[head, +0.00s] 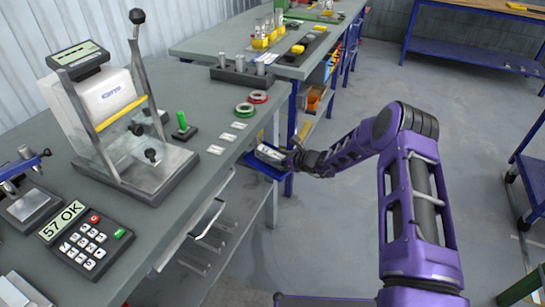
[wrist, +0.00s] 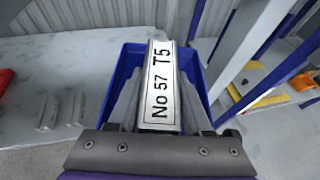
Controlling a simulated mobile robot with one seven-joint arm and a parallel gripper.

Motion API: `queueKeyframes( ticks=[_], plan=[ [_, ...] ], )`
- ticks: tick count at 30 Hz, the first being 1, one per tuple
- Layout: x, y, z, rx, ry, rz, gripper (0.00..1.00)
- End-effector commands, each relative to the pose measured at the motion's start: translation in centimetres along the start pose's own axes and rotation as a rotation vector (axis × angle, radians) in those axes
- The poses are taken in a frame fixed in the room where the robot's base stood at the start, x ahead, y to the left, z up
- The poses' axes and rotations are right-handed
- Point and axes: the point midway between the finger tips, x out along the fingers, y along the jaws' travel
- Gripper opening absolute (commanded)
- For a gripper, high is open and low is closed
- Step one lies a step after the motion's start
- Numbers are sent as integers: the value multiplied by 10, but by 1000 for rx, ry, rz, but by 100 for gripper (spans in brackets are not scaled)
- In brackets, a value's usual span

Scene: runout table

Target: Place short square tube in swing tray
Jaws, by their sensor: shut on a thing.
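The short square tube (wrist: 161,84) is a pale metal bar with a label reading "No 57 T5". It lies between the fingers of my gripper (wrist: 162,98), which is shut on it. The blue swing tray (wrist: 208,82) is around and below the tube in the wrist view; its walls show on both sides. In the head view the tray (head: 256,167) sits at the bench's right edge. My gripper (head: 284,157) reaches it from the right, with the tube (head: 268,152) over the tray. I cannot tell whether the tube touches the tray floor, which is mostly hidden.
The grey bench (head: 190,185) carries a press-like device (head: 120,120), a keypad (head: 85,240), a green ring (head: 244,109) and a red ring (head: 258,97). A second table (head: 215,45) stands behind. Open floor (head: 320,230) lies right of the bench.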

Motion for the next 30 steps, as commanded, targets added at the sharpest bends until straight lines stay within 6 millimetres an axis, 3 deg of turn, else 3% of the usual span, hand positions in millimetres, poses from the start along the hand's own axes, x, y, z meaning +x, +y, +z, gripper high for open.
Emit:
queueKeyframes(
  ticks=[1,2,7,19,30],
  plan=[
    [1,0,-3,0,-1,0,0],
    [1,0,-3,0,0,0,52],
    [0,0,-2,0,1,0,80],
    [-4,-1,3,0,1,-1,80],
    [-80,-1,2,1,1,-2,80]
  ],
)
